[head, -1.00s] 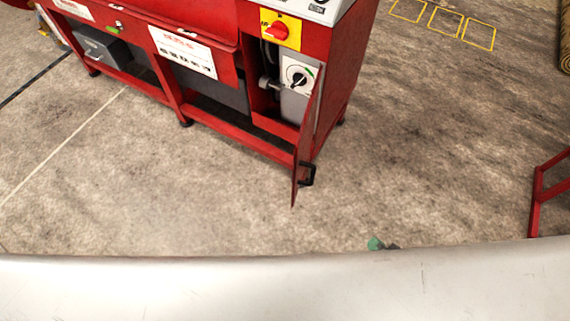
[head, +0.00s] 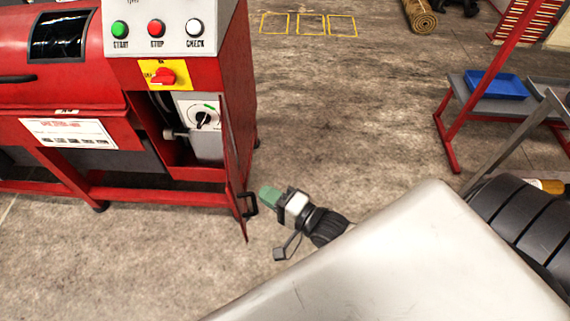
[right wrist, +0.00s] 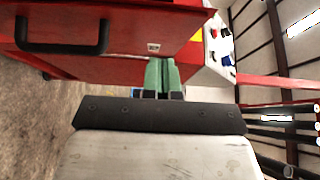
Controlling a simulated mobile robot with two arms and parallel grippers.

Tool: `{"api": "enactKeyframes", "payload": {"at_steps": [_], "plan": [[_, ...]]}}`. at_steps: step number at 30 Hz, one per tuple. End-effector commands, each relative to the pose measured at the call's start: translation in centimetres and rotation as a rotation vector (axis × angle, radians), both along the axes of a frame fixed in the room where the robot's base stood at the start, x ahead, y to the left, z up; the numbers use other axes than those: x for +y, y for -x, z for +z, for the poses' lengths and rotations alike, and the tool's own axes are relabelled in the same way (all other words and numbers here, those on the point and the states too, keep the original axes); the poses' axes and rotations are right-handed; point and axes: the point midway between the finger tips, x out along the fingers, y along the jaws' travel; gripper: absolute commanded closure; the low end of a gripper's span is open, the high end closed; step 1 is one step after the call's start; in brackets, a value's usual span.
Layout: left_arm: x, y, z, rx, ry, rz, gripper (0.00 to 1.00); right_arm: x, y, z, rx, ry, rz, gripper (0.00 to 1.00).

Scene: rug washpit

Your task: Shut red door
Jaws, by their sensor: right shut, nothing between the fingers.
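The red door (head: 232,170) of the red machine stands open, seen nearly edge-on and swung out toward me from the cabinet opening. Its black handle (head: 250,205) is on its right face, near the free edge. My right gripper (head: 267,195), with green fingertips, is just right of the door near the handle. In the right wrist view its fingers (right wrist: 161,76) are together and empty, pointing at the red door panel (right wrist: 130,28), with the handle (right wrist: 62,48) to their left. Whether the fingertips touch the panel I cannot tell. My left gripper is not in view.
Inside the cabinet is a grey box with a dial (head: 203,118); a red switch on a yellow plate (head: 165,74) sits above. A blue tray (head: 496,85) lies on a grey bench at right. Floor between is clear.

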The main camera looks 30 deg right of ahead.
Motion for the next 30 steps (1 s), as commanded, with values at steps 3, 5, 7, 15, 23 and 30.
{"api": "enactKeyframes", "payload": {"at_steps": [3,5,7,15,23,30], "plan": [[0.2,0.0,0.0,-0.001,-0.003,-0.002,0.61,1.2,-2.2,0.1,-0.001,-0.002,-0.001,1.00],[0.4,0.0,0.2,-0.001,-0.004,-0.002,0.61,2.3,-2.3,0.1,0.000,-0.004,-0.001,1.00],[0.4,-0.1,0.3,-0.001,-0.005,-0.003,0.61,3.2,-2.5,0.0,0.001,-0.003,0.000,1.00],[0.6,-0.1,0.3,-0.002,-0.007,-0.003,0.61,4.6,-3.0,0.0,0.000,0.001,0.000,1.00],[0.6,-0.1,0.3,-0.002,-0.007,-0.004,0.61,4.6,-3.0,-0.1,0.000,0.001,0.000,1.00],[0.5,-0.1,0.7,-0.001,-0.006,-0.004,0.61,4.7,-3.0,0.1,0.002,-0.001,-0.027,1.00]]}}
